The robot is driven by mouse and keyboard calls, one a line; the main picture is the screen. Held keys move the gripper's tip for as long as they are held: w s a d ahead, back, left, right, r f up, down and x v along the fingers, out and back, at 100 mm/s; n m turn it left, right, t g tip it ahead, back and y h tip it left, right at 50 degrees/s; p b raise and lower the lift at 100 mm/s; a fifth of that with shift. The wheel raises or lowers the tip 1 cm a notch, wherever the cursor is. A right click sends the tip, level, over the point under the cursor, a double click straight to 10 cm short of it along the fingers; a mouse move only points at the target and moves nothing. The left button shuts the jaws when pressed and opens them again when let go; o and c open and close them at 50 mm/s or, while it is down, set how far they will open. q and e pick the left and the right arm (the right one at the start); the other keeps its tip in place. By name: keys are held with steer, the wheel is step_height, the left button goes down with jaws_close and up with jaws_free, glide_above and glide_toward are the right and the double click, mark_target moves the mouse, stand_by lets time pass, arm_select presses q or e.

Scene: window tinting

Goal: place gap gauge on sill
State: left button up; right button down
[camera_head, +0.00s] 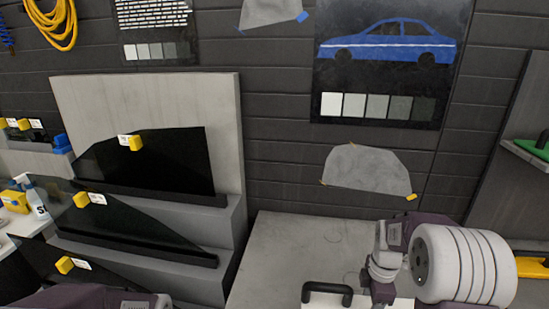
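I cannot make out a gap gauge in this view. Nothing in view is clearly the sill; dark ledges run under the tinted glass panels, and I cannot tell whether one of them is it. The upper glass panel (165,165) leans on a stepped grey stand, with a yellow tab and white tag at its top. A second dark panel (120,226) stands on the step below. Purple and white links of my arms show at the bottom left and bottom right, but neither gripper is in view.
A grey work surface (283,250) lies right of the stand (90,95). A black handle (327,288) sits at its front edge. A spray bottle (36,200) stands at far left. A green item (540,146) rests on a shelf at right.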

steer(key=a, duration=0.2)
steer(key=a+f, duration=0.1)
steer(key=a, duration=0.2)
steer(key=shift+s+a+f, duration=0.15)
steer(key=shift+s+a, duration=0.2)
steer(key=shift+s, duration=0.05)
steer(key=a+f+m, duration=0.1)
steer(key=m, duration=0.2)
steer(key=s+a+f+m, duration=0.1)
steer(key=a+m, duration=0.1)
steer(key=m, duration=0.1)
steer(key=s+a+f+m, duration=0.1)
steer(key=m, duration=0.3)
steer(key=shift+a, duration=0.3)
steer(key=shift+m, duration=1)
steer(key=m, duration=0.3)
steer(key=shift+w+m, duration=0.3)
